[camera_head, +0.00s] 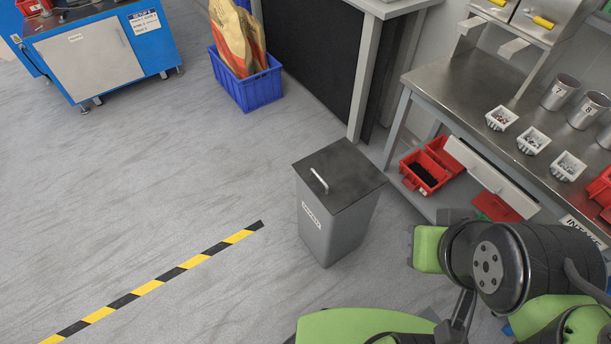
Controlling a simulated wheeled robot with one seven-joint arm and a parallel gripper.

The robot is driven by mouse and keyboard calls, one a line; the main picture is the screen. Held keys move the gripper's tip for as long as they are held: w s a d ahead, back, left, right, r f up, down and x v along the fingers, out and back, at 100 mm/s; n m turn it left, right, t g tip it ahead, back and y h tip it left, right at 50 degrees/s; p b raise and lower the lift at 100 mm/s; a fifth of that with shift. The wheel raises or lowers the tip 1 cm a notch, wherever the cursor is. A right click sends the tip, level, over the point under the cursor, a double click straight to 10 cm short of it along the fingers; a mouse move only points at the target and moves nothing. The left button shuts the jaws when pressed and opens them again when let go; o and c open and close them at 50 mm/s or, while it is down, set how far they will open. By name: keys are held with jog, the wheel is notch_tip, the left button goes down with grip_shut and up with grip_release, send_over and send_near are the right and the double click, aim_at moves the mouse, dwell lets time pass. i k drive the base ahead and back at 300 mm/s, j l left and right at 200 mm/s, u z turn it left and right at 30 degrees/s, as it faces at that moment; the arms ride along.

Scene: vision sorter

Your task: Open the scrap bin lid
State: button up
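The scrap bin (322,232) is a grey upright box with a small white label on its front, standing on the floor near the middle of the head view. Its dark flat lid (345,172) lies shut on top. A light bar handle (319,181) sits near the lid's left edge. My arm (510,270) is folded at the lower right, apart from the bin. Dark slim parts that look like my gripper (455,325) show at the bottom edge, to the right of and below the bin. They are partly cut off, and I cannot tell their opening.
A steel workbench (455,82) with cups, small white trays and red bins on its lower shelf stands at the right. A blue crate (246,90) with bags stands behind. A yellow-black floor stripe (150,286) lies at the left. The floor left of the bin is clear.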

aim_at(340, 174)
jog(key=u, duration=0.25)
jog(key=i+j+u, duration=0.4)
jog(key=i+j, duration=0.55)
